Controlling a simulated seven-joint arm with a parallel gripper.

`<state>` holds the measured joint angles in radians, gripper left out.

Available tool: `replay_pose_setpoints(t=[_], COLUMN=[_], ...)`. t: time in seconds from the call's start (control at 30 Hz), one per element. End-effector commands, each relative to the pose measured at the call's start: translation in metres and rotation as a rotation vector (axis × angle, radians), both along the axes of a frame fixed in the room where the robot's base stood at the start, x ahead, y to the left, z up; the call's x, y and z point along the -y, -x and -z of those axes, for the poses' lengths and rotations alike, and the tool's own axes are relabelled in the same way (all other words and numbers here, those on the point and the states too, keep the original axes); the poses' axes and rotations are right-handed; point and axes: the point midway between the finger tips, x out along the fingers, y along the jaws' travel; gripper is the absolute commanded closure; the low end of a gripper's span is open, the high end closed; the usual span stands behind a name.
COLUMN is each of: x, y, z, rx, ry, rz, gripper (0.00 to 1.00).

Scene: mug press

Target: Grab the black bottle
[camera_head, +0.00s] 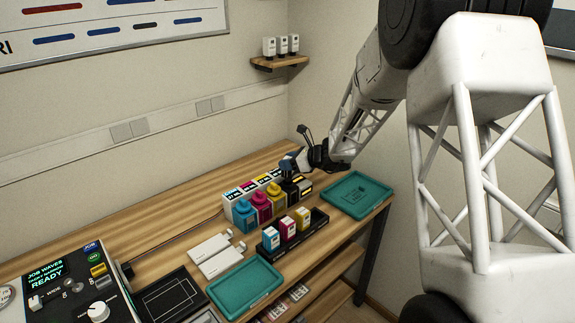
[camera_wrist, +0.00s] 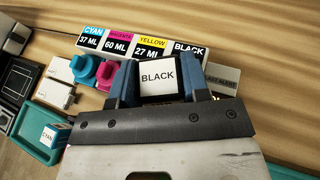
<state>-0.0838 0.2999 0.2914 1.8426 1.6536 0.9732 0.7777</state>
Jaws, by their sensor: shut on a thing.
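The black bottle (camera_wrist: 158,80) with a white BLACK label is between the two blue fingers of my gripper (camera_wrist: 160,74) in the wrist view. My gripper is shut on it. In the head view my gripper (camera_head: 300,164) is over the back right end of the bottle row, and the black bottle (camera_head: 290,187) is small, dark and partly hidden there. I cannot tell whether it is raised off its base. The cyan bottle (camera_head: 244,216), magenta bottle (camera_head: 261,201) and yellow bottle (camera_head: 278,201) stand in the row; the wrist view hides the yellow one.
A white labelled block (camera_head: 232,194) stands behind the bottles. A black rack (camera_head: 318,222) holds small cartridges in front. Teal trays lie at right (camera_head: 378,201) and front (camera_head: 270,287). White flat pieces (camera_head: 210,249) and a control panel (camera_head: 75,290) are at left.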

Motion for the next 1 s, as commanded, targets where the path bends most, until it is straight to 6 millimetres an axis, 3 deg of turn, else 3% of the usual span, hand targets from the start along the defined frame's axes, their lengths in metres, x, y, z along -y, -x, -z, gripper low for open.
replay_pose_setpoints(t=[0.6, 1.0], x=[0.025, 0.034], y=[0.095, 0.135], z=[-0.010, -0.014], rx=[0.001, 0.002], ry=[-0.001, 0.000], rz=[0.001, 0.001], gripper=[0.90, 0.90])
